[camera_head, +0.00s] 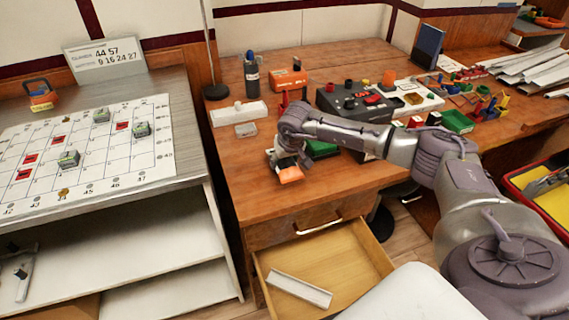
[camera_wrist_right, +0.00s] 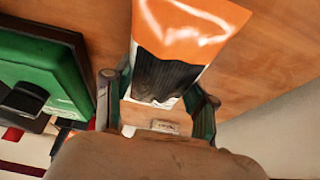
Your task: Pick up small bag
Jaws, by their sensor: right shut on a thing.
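The small bag (camera_head: 290,174) is orange with a dark part and pale edges. My right gripper (camera_head: 286,160) is shut on it at the front left of the wooden desk, near the desk's front edge. In the right wrist view the bag (camera_wrist_right: 182,40) sits between the two fingers of the right gripper (camera_wrist_right: 158,105), its orange end pointing away from the palm. I cannot tell whether the bag touches the desk. My left gripper is not in view.
A green item (camera_head: 322,149) lies close beside the right gripper. A grey control box (camera_head: 352,102) stands behind my arm. An open drawer (camera_head: 345,262) juts out below the desk front. A board with a grid (camera_head: 85,150) is on the left table.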

